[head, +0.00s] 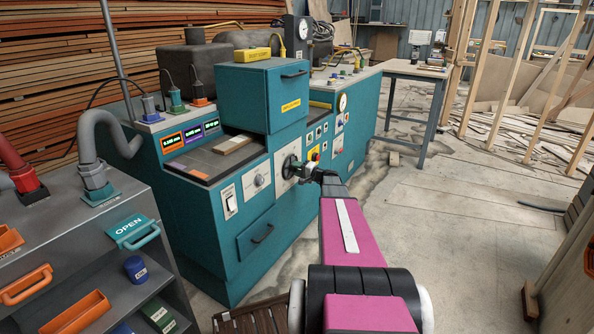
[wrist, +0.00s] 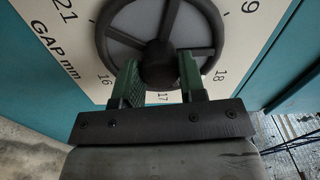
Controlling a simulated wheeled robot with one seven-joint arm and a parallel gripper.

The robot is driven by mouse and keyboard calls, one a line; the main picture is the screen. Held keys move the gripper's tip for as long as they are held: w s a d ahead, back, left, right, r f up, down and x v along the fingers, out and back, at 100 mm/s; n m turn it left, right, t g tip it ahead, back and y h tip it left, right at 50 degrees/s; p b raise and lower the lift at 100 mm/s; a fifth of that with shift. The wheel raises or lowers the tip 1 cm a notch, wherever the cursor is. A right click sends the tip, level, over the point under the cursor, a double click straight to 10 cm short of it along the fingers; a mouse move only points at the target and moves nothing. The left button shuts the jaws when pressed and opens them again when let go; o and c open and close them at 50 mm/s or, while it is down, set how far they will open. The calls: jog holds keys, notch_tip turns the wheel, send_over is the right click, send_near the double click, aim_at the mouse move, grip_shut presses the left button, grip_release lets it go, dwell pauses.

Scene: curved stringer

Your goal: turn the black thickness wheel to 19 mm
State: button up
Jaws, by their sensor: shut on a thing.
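The black thickness wheel (wrist: 158,58), with a dark rim, spokes and a round hub, is mounted on a white dial plate marked "GAP mm" (wrist: 58,55). No pointer is clear there, so I cannot tell the set value. The wheel also shows on the front of the teal machine in the head view (head: 289,166).
The teal machine (head: 186,205) has small lit displays (head: 191,134) and a board (head: 235,145) on its bed. A grey cart (head: 75,250) with an orange bin (head: 82,312) stands at the left. Concrete floor (head: 440,230) is open at the right.

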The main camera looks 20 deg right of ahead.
jog(key=n, duration=1.2)
jog(key=shift+s, duration=0.1)
jog(key=shift+n, duration=0.3)
dwell(0.3)
jog(key=o, duration=0.9)
jog(key=v, duration=1)
jog(key=shift+s+d, duration=0.25)
jog(key=shift+s, duration=0.05)
